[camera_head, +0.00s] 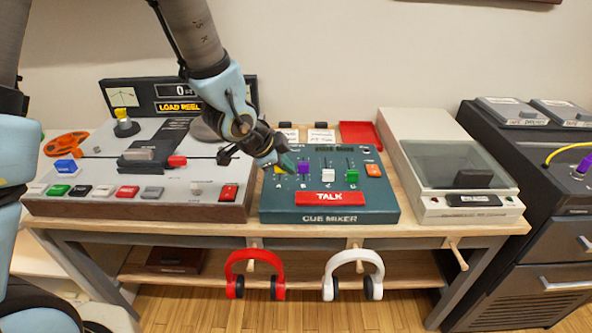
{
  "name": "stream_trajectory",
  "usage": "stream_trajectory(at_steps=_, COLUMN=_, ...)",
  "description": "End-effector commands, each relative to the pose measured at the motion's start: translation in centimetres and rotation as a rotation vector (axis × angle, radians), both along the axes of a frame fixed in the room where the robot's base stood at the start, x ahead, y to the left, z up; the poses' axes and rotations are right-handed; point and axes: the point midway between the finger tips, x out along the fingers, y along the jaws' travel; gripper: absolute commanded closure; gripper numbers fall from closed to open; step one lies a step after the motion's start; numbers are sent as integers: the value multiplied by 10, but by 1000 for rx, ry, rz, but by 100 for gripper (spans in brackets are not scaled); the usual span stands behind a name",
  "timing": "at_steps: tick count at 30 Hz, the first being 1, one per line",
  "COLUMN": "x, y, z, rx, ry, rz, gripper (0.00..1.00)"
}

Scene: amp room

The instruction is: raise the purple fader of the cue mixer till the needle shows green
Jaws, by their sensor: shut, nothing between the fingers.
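The cue mixer (330,218) is a dark teal box on the wooden bench, with a red TALK bar (330,198) along its front. Its fader row has a yellow cap (278,170), a purple fader (304,167), a white cap (328,174) and a green cap (352,175). My gripper (287,166) is shut and empty, above the mixer's left part, just left of the purple fader; I cannot tell whether they touch. A needle meter (123,97) shows on the tape machine's back panel at left. I cannot make out a needle on the mixer itself.
The tape machine (120,208) with several coloured buttons stands left of the mixer. A pale lidded unit (450,165) stands close on the right. Red headphones (254,262) and white headphones (354,262) hang from pegs below the bench edge. A red tray (361,134) lies behind the mixer.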

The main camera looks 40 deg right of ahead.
Motion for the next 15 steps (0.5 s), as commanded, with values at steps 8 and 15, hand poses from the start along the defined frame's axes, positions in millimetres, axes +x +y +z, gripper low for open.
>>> stream_trajectory(at_steps=8, x=6, y=-27, z=-37, rx=3, ry=1, rz=0, gripper=100)
stream_trajectory(at_steps=15, x=10, y=-49, z=-67, rx=4, ry=0, rz=0, gripper=100)
